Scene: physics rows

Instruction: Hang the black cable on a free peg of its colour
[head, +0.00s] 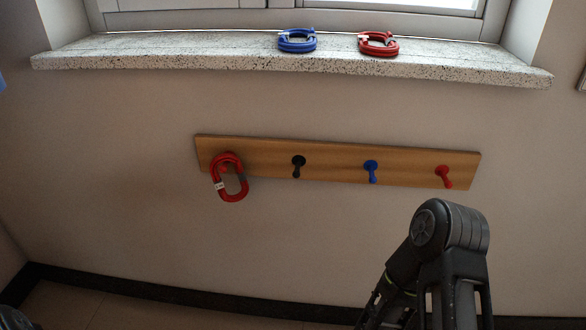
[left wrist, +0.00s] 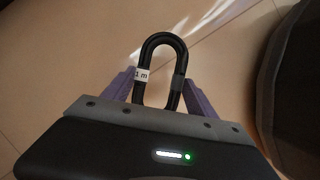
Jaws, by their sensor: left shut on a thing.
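The black cable (left wrist: 166,42), a coiled loop with a white "1 m" label, shows in the left wrist view. My left gripper (left wrist: 160,84) is shut on it; the loop sticks out beyond the purple fingers. In the head view, a wooden peg board (head: 335,168) is on the wall. Its black peg (head: 298,165) is bare. The blue peg (head: 371,170) and the rightmost red peg (head: 443,176) are also bare. A red cable (head: 230,178) hangs on the leftmost peg. The black cable does not show in the head view, and my right gripper is not visible.
A blue cable (head: 297,41) and another red cable (head: 379,43) lie on the speckled window sill (head: 190,52) above the board. One of my arms rises at lower right, below the board's right end. The wall in front of the black peg is clear.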

